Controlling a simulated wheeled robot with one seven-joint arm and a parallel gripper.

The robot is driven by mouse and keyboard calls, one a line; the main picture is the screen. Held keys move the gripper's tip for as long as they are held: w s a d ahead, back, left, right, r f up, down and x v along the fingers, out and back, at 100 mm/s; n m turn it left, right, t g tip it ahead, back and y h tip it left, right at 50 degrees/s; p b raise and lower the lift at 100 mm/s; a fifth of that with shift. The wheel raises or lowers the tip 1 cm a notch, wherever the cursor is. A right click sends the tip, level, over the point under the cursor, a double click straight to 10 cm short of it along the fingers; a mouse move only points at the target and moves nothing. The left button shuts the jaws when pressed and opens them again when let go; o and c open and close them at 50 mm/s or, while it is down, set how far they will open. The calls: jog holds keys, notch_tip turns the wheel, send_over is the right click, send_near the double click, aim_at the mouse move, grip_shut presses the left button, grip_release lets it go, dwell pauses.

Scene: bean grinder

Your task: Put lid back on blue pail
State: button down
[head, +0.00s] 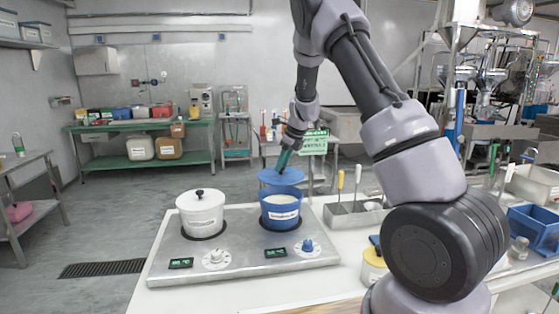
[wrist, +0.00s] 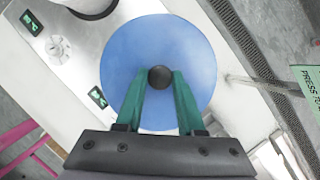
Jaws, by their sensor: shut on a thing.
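The blue pail (head: 282,214) stands upright on the right spot of the metal two-place unit, with pale contents showing at its open top. The blue lid (head: 280,175) is in the air just above the pail's far rim. In the wrist view the lid (wrist: 150,50) is a round blue disc with a black knob (wrist: 159,78) at its middle. My gripper (wrist: 160,82), with green fingers, is shut on the knob. It also shows in the head view (head: 282,164), coming down from above. In the wrist view the lid hides the pail.
A white lidded pail (head: 202,213) stands on the left spot of the unit (head: 170,262). A metal bin with handled tools (head: 350,215) stands close to the right of the blue pail. A green sign (head: 314,142) is behind the lid. Open air surrounds the lid.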

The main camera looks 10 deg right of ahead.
aim_at(284, 174)
jog(key=shift+w+f, duration=0.1)
jog(key=shift+w, duration=0.3)
jog(key=shift+f, duration=3.1)
jog(key=shift+f, duration=0.1)
grip_release()
jog(key=shift+r, duration=3.5)
